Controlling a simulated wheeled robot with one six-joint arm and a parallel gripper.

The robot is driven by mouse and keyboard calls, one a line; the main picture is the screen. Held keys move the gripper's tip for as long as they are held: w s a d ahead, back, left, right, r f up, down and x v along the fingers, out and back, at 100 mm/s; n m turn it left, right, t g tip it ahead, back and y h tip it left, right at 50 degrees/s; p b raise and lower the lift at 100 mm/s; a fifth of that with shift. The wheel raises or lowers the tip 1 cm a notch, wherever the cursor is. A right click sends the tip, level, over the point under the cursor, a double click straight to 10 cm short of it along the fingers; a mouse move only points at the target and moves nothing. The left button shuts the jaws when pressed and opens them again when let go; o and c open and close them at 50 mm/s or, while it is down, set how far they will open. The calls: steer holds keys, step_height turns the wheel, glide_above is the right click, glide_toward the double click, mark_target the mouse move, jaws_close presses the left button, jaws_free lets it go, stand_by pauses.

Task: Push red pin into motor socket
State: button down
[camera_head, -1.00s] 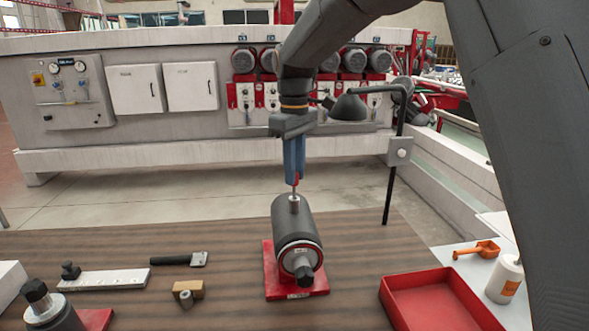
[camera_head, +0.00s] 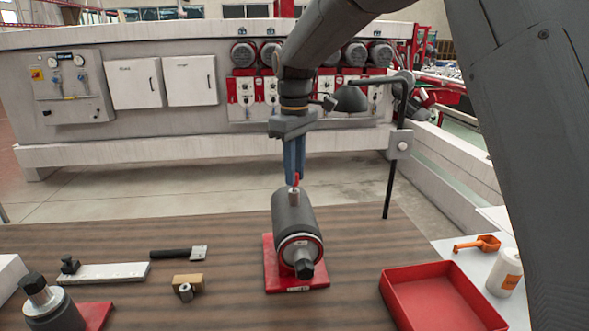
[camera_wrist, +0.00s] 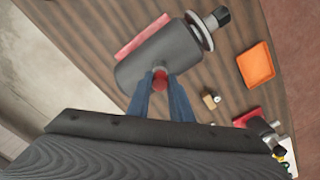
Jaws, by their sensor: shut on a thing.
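The dark grey motor (camera_head: 293,217) lies on its red base (camera_head: 272,262) on the wooden table, and it also shows in the wrist view (camera_wrist: 165,55). Its metal socket (camera_head: 293,197) stands up from the top of the body. My gripper (camera_head: 295,178) is directly above the socket, pointing down, with blue fingers shut on the red pin (camera_head: 296,180). In the wrist view the red pin (camera_wrist: 160,80) shows between the fingertips over the motor. The pin's lower end is at the socket and its metal shank is hidden, so the depth cannot be told.
A red tray (camera_head: 440,295) stands at the front right, beside a white bottle (camera_head: 506,272) and an orange scoop (camera_head: 478,243). A second motor (camera_head: 50,308) is at the front left. A lamp on a pole (camera_head: 391,170) rises right of my gripper.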

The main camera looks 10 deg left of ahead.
steer(key=shift+f+b, duration=0.3)
steer(key=shift+f, duration=0.6)
steer(key=c, duration=1.5)
jaws_free()
steer(key=shift+r+b, duration=1.5)
steer(key=shift+r, duration=2.45)
